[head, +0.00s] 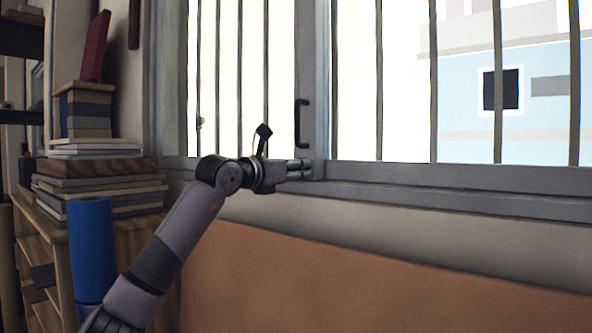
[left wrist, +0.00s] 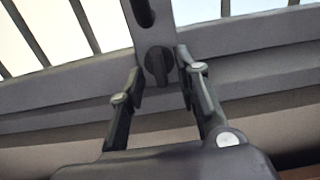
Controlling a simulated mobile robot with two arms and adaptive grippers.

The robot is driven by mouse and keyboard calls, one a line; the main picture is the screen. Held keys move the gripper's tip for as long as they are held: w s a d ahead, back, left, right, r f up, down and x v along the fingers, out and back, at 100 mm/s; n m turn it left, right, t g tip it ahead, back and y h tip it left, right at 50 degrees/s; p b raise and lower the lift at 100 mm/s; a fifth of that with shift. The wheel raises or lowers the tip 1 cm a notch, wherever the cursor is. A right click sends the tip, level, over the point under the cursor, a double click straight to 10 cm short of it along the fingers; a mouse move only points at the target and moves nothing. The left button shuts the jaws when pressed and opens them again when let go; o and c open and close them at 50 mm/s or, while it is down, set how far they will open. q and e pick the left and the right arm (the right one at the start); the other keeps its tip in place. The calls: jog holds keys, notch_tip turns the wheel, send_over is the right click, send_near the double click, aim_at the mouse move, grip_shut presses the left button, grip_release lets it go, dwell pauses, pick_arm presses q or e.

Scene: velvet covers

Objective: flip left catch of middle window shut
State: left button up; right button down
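The window (head: 316,90) has a grey frame with a vertical post between two barred panes. In the left wrist view, a small dark oval catch (left wrist: 158,66) sits low on this post, its long side roughly in line with the post. My left gripper (head: 305,168) is at the foot of the post in the head view and hides the catch there. In the left wrist view, the two fingers of my left gripper (left wrist: 158,63) are apart, one on each side of the catch, with gaps visible. I cannot tell whether they touch it. My right gripper is not in view.
A dark upright handle (head: 302,123) is on the post just above my gripper. Vertical bars (head: 379,80) cross the panes. The sill (head: 450,200) runs below, above an orange surface (head: 350,275). Stacked books (head: 100,180) and a blue cylinder (head: 92,250) stand left.

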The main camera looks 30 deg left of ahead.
pick_arm(q)
jog(key=s, duration=1.2)
jog(key=shift+a, duration=0.45)
